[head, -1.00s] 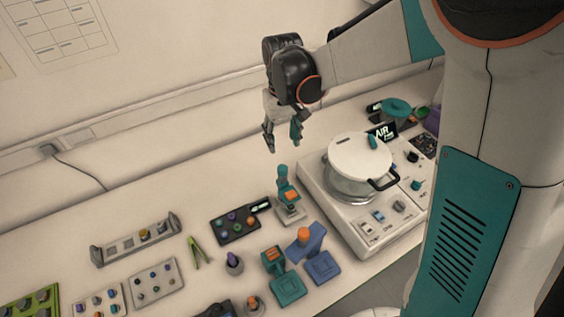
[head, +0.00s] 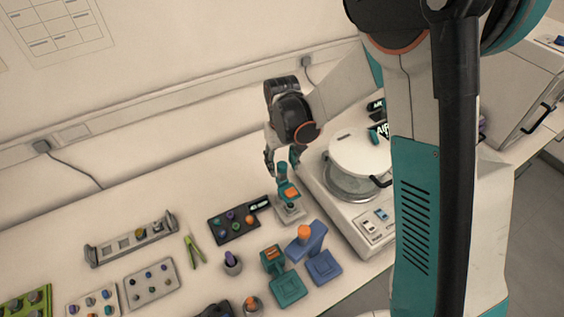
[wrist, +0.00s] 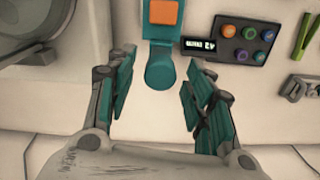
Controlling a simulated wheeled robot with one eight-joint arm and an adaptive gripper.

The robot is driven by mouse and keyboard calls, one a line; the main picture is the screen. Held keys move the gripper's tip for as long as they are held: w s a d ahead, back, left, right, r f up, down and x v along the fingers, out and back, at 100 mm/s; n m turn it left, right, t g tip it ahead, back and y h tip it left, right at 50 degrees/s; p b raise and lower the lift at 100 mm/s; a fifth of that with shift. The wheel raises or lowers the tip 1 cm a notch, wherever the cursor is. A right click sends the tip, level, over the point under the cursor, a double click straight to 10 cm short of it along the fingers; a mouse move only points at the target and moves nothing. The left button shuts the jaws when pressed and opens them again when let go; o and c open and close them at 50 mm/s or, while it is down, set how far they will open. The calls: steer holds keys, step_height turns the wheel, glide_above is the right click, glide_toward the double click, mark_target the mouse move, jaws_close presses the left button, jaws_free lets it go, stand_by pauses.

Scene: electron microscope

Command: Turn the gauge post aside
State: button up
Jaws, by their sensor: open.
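The teal post that looks like the gauge post (head: 283,173) stands upright on a small pale base (head: 290,213), with an orange block (head: 292,194) on its side. In the wrist view, its rounded teal top (wrist: 160,70) lies between the fingers, with the orange block (wrist: 163,12) beyond. My gripper (head: 282,161) is open above and around the top of the post. In the wrist view, my gripper (wrist: 157,88) has clear gaps between both teal finger pads and the post, and I see no contact.
A white machine with a round-lidded chamber (head: 358,155) stands close on the right. A dark knob panel (head: 232,224) with a small display lies left of the post. Blue (head: 323,267) and teal (head: 288,288) stands are in front. Bare table lies behind the panel.

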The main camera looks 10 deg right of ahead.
steer(key=shift+c, duration=0.3)
jaws_close()
steer(key=n+b, duration=0.1)
steer(key=n, duration=0.2)
steer(key=shift+n, duration=0.4)
steer(key=n+b, duration=0.1)
steer(key=n, duration=0.3)
steer(key=shift+n, duration=0.3)
steer(key=n, duration=0.3)
steer(key=shift+b, duration=0.35)
steer(key=shift+n, duration=2.2)
